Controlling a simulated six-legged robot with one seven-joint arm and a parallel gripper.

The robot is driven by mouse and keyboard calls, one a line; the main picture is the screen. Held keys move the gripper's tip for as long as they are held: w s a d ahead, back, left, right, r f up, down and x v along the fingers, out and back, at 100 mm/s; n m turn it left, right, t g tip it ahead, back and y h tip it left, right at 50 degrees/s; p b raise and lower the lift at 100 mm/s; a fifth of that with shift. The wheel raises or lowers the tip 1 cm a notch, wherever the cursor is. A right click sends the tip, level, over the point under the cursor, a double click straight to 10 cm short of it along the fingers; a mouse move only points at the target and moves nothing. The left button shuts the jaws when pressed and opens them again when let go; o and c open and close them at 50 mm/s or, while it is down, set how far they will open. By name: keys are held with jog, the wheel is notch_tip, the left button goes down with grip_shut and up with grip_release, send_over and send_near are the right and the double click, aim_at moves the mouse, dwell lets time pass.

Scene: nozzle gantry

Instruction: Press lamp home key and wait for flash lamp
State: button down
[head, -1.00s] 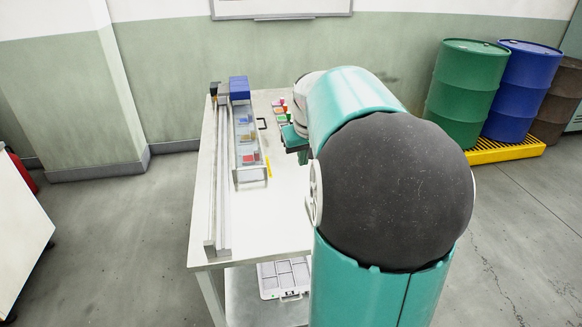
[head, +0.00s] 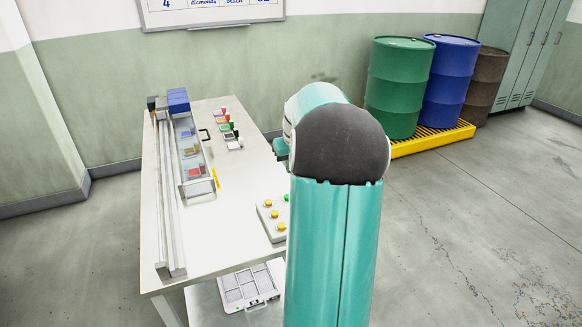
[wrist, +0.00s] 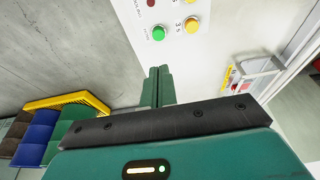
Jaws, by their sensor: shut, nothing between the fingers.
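The control panel (head: 265,228) lies on the table's right edge in the head view, partly hidden by my arm. Yellow buttons (head: 282,226) and a green button (head: 287,197) show on it. In the wrist view the panel (wrist: 176,52) carries a green button (wrist: 159,33), a yellow button (wrist: 193,25) marked "3 s", and a dark red round spot (wrist: 151,2) at the top edge. I cannot read which key is lamp home. My gripper (wrist: 160,72) is shut and empty, its tips just below the green button in the picture, apparently apart from it.
A long rail (head: 168,200) and a clear-sided trough (head: 191,160) with coloured pieces stand on the table's left. Small coloured-top items (head: 229,132) sit at the back. A grey tray (head: 245,287) is below. Drums (head: 398,85) stand on a yellow pallet (head: 430,139).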

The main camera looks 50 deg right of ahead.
send_near(287, 196)
jog(key=x, duration=0.5)
jog(key=shift+w+d+f, duration=0.1)
jog(key=shift+w+d, duration=0.15)
jog(key=shift+f, duration=0.65)
